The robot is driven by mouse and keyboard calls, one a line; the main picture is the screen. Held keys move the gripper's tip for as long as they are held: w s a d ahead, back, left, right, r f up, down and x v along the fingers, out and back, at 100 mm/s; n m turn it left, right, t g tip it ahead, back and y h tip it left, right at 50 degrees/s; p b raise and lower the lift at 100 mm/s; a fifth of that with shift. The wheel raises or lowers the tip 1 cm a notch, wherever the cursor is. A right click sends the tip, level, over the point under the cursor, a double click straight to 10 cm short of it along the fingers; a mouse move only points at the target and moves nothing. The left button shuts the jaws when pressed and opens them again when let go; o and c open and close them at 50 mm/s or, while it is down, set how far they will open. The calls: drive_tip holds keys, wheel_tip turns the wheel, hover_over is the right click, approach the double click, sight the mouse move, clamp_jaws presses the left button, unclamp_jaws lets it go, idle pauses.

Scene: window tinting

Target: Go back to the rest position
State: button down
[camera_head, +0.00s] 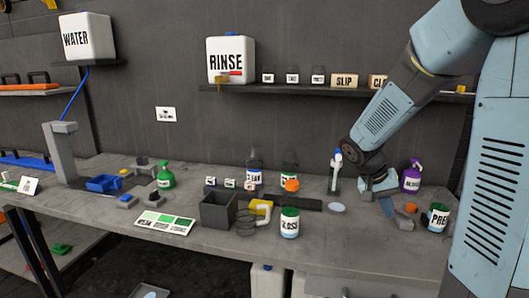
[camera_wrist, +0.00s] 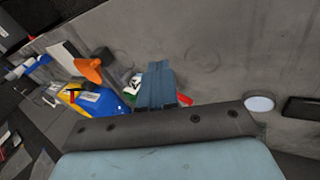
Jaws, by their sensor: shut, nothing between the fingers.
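My gripper (camera_head: 388,207) is low over the right part of the grey workbench (camera_head: 330,235), between a round pale disc (camera_head: 337,207) and the white tub marked PRE (camera_head: 438,217). The wrist view shows its blue-grey fingers (camera_wrist: 158,72) together, with nothing held between them. I cannot tell whether the fingertips touch the bench. My arm reaches down to it from the upper right in the head view.
Close by stand a purple bottle (camera_head: 411,176), a white-and-blue bottle (camera_head: 336,172) and the GLOSS tub (camera_head: 290,223). A grey open box (camera_head: 218,212) stands farther left. A shelf (camera_head: 320,90) with the RINSE tank (camera_head: 231,61) runs along the wall.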

drive_tip(key=s+a+r+n+t+y, duration=0.2)
drive_tip(key=s+a+r, duration=0.3)
drive_tip(key=s, duration=0.4)
drive_tip(key=s+a+r+n+t+y, duration=0.2)
drive_tip(key=s+a+r+t+y, duration=0.1)
drive_tip(key=s+r, duration=0.4)
drive_tip(key=shift+s+a+r+t+y, duration=0.25)
drive_tip(key=shift+s+a+t+y, duration=0.2)
drive_tip(key=shift+s+a, duration=0.45)
